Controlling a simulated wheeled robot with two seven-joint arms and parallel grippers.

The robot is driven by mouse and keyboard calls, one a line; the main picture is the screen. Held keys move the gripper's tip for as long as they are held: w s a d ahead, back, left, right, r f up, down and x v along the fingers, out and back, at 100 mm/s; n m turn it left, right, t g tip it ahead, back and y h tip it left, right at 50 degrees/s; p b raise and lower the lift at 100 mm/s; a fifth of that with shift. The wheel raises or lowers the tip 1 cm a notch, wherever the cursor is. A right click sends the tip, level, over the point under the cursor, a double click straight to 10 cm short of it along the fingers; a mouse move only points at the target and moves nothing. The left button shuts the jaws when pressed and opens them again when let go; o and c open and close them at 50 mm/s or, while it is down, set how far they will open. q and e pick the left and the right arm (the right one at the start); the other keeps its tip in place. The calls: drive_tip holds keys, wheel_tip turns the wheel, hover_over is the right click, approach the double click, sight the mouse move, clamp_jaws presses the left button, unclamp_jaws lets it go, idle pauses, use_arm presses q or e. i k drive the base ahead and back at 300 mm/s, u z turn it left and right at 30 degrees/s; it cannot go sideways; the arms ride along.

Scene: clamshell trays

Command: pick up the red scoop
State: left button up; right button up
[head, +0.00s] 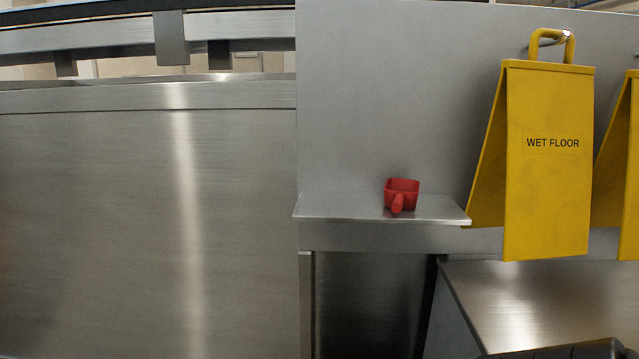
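The red scoop (403,191) sits on a small metal shelf (345,207) in the head view, right of the middle. Its open, squarish cup faces up and its short handle points toward me, angled a little down and left. The scoop stands apart from the wall behind and nothing touches it from the sides. Neither of my grippers can be made out in the head view. A dark shape cut off at the bottom right edge is too little shown to tell what it is.
A yellow wet floor sign (548,180) hangs from a hook close to the shelf's right end, with a second sign (630,165) beyond it. A large steel panel (100,220) fills the left. A steel counter (530,300) lies lower right. The shelf left of the scoop is bare.

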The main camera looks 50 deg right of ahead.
sight(399, 194)
drive_tip(key=i, duration=0.5)
drive_tip(key=z, duration=3.55)
